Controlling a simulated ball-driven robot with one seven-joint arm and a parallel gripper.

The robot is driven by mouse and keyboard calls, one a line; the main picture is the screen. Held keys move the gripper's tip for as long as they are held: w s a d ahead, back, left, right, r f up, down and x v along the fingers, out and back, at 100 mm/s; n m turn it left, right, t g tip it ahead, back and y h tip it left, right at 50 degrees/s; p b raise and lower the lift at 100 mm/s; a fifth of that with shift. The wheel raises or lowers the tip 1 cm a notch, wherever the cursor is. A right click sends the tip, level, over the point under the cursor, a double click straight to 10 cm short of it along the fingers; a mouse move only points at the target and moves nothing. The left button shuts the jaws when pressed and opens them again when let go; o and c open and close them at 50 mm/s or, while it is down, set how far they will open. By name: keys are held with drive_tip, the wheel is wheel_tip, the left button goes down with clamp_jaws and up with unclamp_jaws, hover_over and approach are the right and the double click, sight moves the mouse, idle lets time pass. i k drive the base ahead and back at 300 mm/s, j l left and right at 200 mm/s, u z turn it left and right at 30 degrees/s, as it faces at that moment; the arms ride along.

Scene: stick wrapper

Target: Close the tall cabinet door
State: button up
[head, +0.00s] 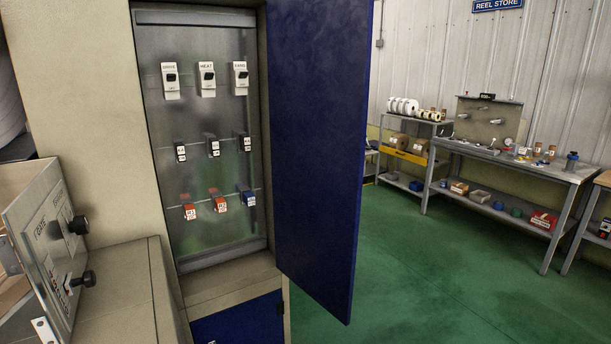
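The tall cabinet (98,140) stands at the left, beige, with its upper compartment open. Its tall blue door (316,150) stands open on the right side of the opening, swung out toward me. Inside, a grey metal back panel (205,120) carries three white switches on top, a row of small dark devices in the middle and red and blue ones below. The door's handle does not show. My gripper is not in view.
A slanted control panel (55,255) with black knobs juts out at the lower left. Below the opening is a lower blue panel (240,320). Workbenches (520,165) and a shelf (405,150) line the back wall. Green floor (430,280) right of the door is clear.

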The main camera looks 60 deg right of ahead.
sight(320, 52)
drive_tip(key=k+l, duration=0.1)
drive_tip(key=l, duration=0.35)
drive_tip(key=k+l+u, duration=0.1)
drive_tip(key=l, duration=0.3)
drive_tip(key=k+l, duration=0.1)
drive_tip(key=l, duration=0.35)
drive_tip(key=k+l+u, duration=0.1)
drive_tip(key=l, duration=0.3)
drive_tip(key=k+l, duration=0.1)
drive_tip(key=l, duration=0.35)
drive_tip(key=k+l+u, duration=0.1)
drive_tip(key=l, duration=0.3)
drive_tip(key=k+l+u, duration=0.1)
drive_tip(key=l, duration=0.3)
drive_tip(key=k+l, duration=0.25)
drive_tip(key=l, duration=0.15)
